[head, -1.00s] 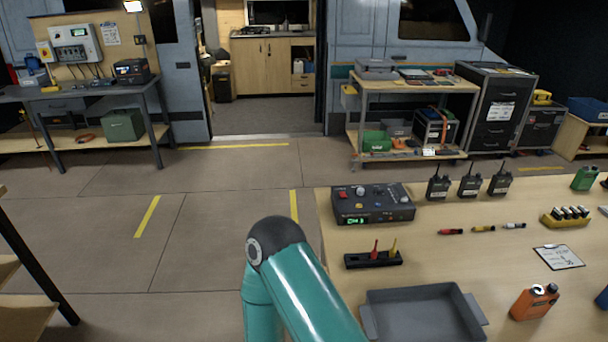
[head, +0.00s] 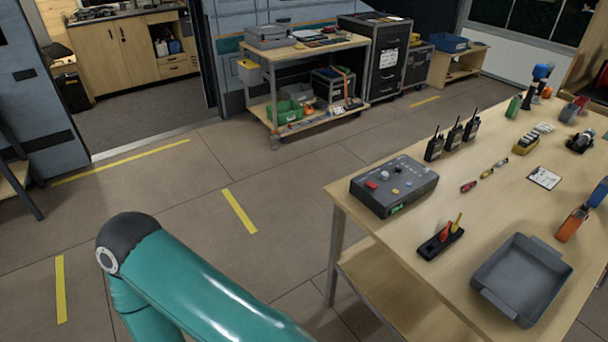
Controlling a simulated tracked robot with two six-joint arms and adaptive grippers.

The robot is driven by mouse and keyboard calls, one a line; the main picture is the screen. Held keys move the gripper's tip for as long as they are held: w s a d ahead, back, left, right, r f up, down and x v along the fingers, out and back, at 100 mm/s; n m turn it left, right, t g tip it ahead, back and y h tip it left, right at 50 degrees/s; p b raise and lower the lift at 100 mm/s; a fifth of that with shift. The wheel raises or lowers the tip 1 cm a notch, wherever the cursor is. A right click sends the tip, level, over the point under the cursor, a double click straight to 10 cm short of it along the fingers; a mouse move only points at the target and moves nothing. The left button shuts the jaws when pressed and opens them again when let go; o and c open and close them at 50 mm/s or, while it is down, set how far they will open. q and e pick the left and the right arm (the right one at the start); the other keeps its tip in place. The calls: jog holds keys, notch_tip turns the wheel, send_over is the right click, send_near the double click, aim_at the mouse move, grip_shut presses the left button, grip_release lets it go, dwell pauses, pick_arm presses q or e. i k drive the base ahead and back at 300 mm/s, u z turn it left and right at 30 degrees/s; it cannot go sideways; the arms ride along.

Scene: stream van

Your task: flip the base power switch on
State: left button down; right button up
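A dark grey control box (head: 394,187) sits on the near left corner of the wooden table, at the right in the head view. Its top carries a red switch or button, a pale knob, a yellow button and small toggles. A green display shows on its front face. Which of these is the base power switch, and its position, I cannot tell at this size. My teal arm comes up from the bottom edge, left of the table and apart from the box. Neither of my grippers is in the picture.
On the table (head: 356,221) are a black holder with red and yellow pieces (head: 440,239), a grey tray (head: 521,279), several radios (head: 452,139), a clipboard (head: 544,177) and an orange bottle (head: 572,223). A loaded cart (head: 307,82) stands behind. The floor left of the table is clear.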

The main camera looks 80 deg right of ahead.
aim_at(370, 184)
jog(key=u, duration=0.1)
jog(key=i, duration=1.1)
jog(key=z, duration=2.8)
jog(key=i, duration=0.35)
jog(key=z, duration=1.7)
jog(key=k, duration=0.7)
jog(key=z, duration=0.35)
jog(key=i, duration=0.85)
jog(key=z, duration=0.35)
